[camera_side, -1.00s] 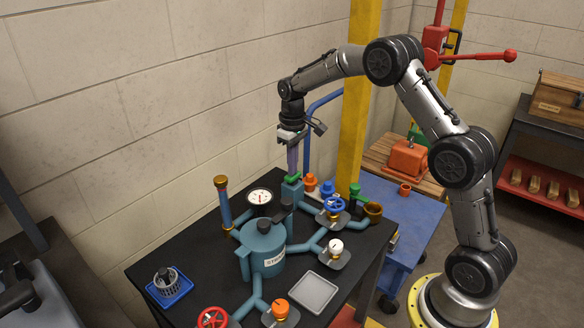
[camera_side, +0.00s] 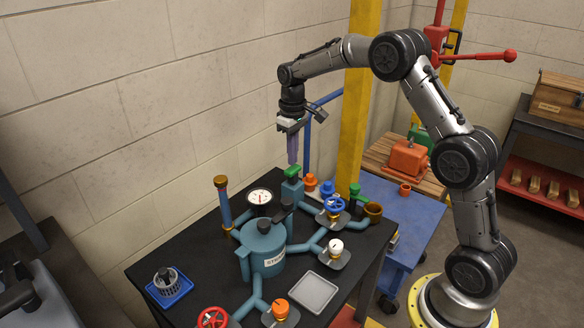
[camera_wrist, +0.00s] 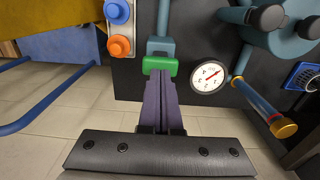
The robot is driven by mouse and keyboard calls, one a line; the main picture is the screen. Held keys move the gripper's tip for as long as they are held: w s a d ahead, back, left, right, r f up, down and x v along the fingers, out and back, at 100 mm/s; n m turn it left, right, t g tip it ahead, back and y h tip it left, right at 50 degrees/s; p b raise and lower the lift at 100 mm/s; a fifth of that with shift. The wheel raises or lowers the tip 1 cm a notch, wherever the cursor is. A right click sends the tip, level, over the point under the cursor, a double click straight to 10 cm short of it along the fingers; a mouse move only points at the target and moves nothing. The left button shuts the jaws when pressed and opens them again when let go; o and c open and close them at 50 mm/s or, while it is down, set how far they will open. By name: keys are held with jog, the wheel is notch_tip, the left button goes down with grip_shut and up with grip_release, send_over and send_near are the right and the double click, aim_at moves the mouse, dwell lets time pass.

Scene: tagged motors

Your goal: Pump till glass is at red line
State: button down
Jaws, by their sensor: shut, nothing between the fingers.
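My gripper (camera_side: 293,162) is shut and empty, its purple fingers pointing straight down. The tips are just above the green cap (camera_side: 292,172) of the teal pump post (camera_side: 292,192); a small gap seems to show between them. In the wrist view the fingertips (camera_wrist: 158,76) line up with the green cap (camera_wrist: 160,65). The upright glass tube (camera_side: 225,208) stands at the table's back left with a brass top and blue inside. It also shows in the wrist view (camera_wrist: 257,98).
A round dial gauge (camera_side: 260,196) stands between tube and post. A teal tank (camera_side: 264,247), pipes and valves with blue (camera_side: 334,205), white (camera_side: 336,245), orange (camera_side: 281,308) and red (camera_side: 213,318) handles fill the table. A yellow column (camera_side: 358,130) rises close right of my gripper.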

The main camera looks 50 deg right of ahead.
notch_tip(320, 180, up, 6)
dwell(0.8)
jog(key=s+a+r+t, duration=0.2)
jog(key=s+a+r, duration=0.15)
jog(key=r, duration=0.55)
jog(key=s+a+r+n+t, duration=0.1)
jog(key=s+a+r, duration=0.2)
jog(key=s, duration=0.3)
jog(key=s+a+r+t, duration=0.1)
jog(key=s+a+r, duration=0.1)
jog(key=s+r, duration=0.3)
jog(key=s+a+f, duration=0.1)
jog(key=s+f, duration=0.4)
jog(key=s, duration=0.4)
jog(key=s+a+f+m+t, duration=0.1)
jog(key=s+a+f, duration=0.1)
jog(key=s+f, duration=0.4)
jog(key=s, duration=0.3)
jog(key=shift+a+f+t, duration=0.25)
jog(key=shift+f+t, duration=0.05)
